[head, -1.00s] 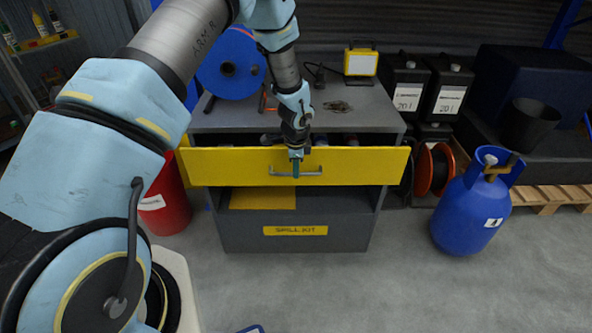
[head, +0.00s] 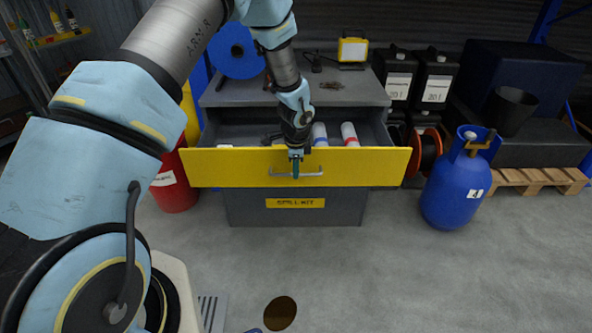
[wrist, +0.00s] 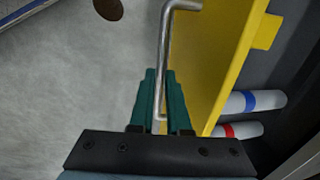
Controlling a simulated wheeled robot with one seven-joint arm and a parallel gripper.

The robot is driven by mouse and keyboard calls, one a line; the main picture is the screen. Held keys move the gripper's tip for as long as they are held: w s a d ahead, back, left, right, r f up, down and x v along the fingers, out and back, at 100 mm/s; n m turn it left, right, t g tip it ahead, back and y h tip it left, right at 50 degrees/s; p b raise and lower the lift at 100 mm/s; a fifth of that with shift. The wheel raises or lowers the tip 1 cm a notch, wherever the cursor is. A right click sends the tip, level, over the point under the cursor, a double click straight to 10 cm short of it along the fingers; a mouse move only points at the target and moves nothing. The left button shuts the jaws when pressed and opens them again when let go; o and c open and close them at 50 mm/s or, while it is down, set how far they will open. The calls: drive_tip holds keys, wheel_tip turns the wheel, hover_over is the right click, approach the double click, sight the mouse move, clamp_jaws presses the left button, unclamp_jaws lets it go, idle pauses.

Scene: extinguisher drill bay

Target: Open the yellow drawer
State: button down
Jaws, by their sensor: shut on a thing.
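The yellow drawer (head: 222,168) is pulled well out of the grey cabinet (head: 237,207), with its inside showing in the head view. Its yellow front also shows in the wrist view (wrist: 217,50). The metal bar handle (head: 312,174) runs across the middle of the front. My gripper (head: 295,166) is at the handle, and in the wrist view its green fingers (wrist: 160,98) are shut around the handle bar (wrist: 166,45). Two white rolls, one with a blue band (head: 320,135) and one with a red band (head: 350,135), lie inside the drawer.
A blue gas cylinder (head: 455,190) stands on the floor at the right, beside a wooden pallet (head: 535,178). A red bin (head: 174,185) stands left of the cabinet. A dark round patch (head: 280,313) marks the floor in front. The floor ahead of the drawer is otherwise mostly clear.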

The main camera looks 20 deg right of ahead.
drive_tip(key=c, duration=0.9)
unclamp_jaws()
drive_tip(key=r, duration=0.3)
drive_tip(key=s+r+b, duration=0.1)
drive_tip(key=r, duration=0.3)
drive_tip(key=a+r, duration=0.1)
drive_tip(key=r, duration=0.2)
drive_tip(key=shift+s+r, duration=0.3)
drive_tip(key=shift+s, duration=0.1)
